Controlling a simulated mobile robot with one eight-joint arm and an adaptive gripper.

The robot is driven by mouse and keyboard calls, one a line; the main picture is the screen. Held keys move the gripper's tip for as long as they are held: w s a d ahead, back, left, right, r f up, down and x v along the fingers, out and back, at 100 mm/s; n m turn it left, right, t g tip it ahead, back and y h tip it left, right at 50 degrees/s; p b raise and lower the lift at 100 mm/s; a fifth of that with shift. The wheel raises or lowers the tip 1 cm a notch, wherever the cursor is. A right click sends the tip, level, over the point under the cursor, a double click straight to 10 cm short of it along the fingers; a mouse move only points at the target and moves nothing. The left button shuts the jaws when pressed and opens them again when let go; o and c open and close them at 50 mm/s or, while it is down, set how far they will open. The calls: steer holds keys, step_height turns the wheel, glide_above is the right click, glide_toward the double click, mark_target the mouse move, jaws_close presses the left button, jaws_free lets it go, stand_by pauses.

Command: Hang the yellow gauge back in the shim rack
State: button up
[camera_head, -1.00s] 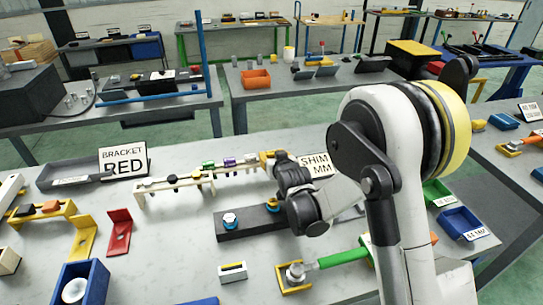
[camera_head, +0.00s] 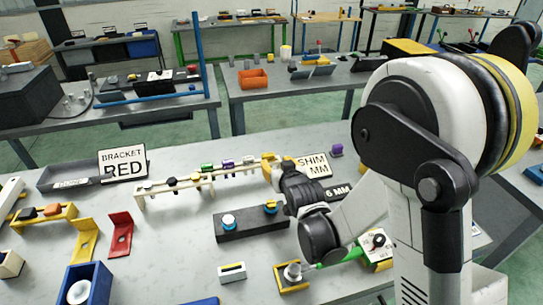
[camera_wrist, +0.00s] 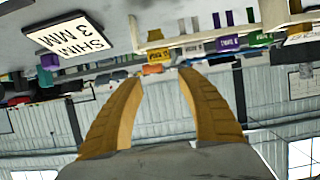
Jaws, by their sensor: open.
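The shim rack (camera_head: 180,187) is a cream rail on posts, with several coloured gauges along it; its rail crosses the top right of the wrist view (camera_wrist: 215,35). In the wrist view, which looks upside down, a yellow gauge (camera_wrist: 158,56) appears at the rail's near end, beside a white, a purple and a green one. Its stem appears to be in the rail, but its exact seating is unclear. My gripper (camera_wrist: 158,80) is open, with tan fingers apart and nothing between them. In the head view my gripper (camera_head: 272,168) is at the rack's right end.
A SHIM 3 MM sign (camera_wrist: 65,33) stands close by the rack end. A dark block (camera_head: 247,221) with blue and yellow knobs lies in front. A loose purple piece (camera_head: 337,150) is behind. A red bracket (camera_head: 120,234) and BRACKET RED tray (camera_head: 75,173) are left.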

steer(key=s+d+r+m+g+h, duration=0.1)
steer(key=s+d+r+g+h, duration=0.1)
steer(key=s+d+r, duration=0.8)
steer(key=s+d+m+g+h, duration=0.1)
steer(key=s+d, duration=0.3)
steer(key=s, duration=0.6)
steer(key=s+d+m+g, duration=0.1)
steer(key=s+d+g, duration=0.2)
steer(key=s, duration=0.6)
steer(key=shift+s+d+r+h, duration=0.15)
steer(key=shift+s+d+h, duration=0.25)
steer(key=shift+d, duration=0.5)
